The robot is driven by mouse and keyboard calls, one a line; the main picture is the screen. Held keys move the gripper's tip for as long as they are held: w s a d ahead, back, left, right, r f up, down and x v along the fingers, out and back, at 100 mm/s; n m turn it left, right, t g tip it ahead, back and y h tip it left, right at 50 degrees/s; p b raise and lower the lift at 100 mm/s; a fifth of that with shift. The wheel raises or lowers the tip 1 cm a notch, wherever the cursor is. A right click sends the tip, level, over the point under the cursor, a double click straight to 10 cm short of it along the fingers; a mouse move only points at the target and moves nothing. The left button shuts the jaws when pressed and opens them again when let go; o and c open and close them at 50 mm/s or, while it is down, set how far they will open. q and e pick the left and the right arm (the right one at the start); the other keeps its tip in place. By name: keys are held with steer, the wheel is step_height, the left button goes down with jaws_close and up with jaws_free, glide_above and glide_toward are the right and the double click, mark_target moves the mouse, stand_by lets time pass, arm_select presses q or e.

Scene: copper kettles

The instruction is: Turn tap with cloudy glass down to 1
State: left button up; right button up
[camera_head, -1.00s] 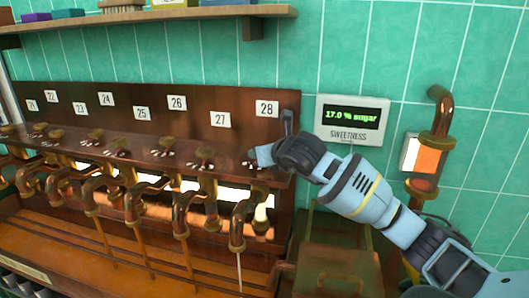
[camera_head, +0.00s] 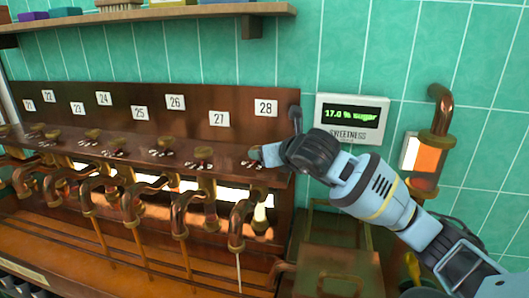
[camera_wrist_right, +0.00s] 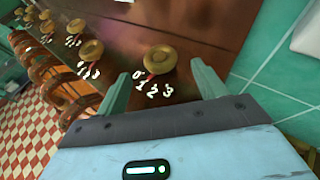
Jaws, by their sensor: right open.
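A row of copper taps runs along a wooden back panel. The tap under label 28 (camera_head: 240,225) lets down a pale, thin stream; several others run brownish. I cannot tell from glass alone which is the cloudy one. My right gripper (camera_head: 277,138) is at the knob of tap 28 and largely hides it in the head view. In the right wrist view this round brass knob (camera_wrist_right: 160,60) sits between the open fingers (camera_wrist_right: 158,70), with no clear grip on it. Its red pointer lies near the 0 and 1 of its 0–3 dial. My left gripper is out of view.
A sweetness display (camera_head: 352,120) on the tiled wall reads 17.0 % sugar. A copper pipe with a glowing orange section (camera_head: 425,160) stands to the right. Neighbouring knobs (camera_head: 204,152) are close on the left. A shelf (camera_head: 150,18) hangs above.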

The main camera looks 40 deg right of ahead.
steer(key=v, duration=0.3)
steer(key=shift+s, duration=0.1)
steer(key=shift+s+r, duration=0.15)
steer(key=shift+s, duration=0.1)
stand_by(0.3)
